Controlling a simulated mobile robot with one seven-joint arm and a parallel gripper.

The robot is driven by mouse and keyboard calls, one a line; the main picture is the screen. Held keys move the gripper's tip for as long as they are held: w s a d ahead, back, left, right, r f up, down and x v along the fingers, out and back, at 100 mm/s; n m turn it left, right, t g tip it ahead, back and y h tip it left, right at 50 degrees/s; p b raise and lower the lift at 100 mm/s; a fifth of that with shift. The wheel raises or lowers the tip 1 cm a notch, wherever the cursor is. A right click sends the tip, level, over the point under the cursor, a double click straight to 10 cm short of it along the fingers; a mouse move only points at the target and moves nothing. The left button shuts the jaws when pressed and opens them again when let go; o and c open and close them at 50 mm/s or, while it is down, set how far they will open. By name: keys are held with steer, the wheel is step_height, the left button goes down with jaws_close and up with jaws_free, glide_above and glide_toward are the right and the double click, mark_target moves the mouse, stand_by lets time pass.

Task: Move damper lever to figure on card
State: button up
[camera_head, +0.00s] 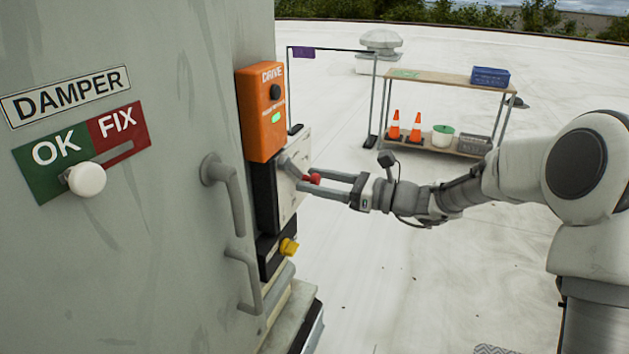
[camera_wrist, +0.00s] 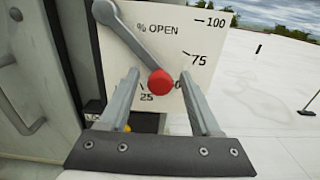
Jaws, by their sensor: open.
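The grey damper lever (camera_wrist: 138,43) runs down and right from its pivot at the plate's upper left and ends in a red knob (camera_wrist: 160,82). The white "% OPEN" plate (camera_wrist: 185,25) shows 100, 75 and 25; the knob and a finger partly cover the mark between 75 and 25, where the lever points. My gripper (camera_wrist: 158,78) is open, with one finger on each side of the knob. In the head view the knob (camera_head: 314,179) also sits between the fingers of my gripper (camera_head: 318,182). I see no card with a readable figure.
The grey cabinet (camera_head: 130,250) has a DAMPER label (camera_head: 66,95) and an OK/FIX slider, its white knob (camera_head: 87,179) at OK. An orange drive box (camera_head: 262,135) is above the plate. Handles (camera_head: 228,190) stick out nearby. A bench (camera_head: 440,78) stands behind on open roof.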

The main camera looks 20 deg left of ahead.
steer(key=shift+a, duration=0.2)
jaws_close()
steer(key=shift+w+r, duration=0.1)
steer(key=shift+r, duration=0.05)
stand_by(1.2)
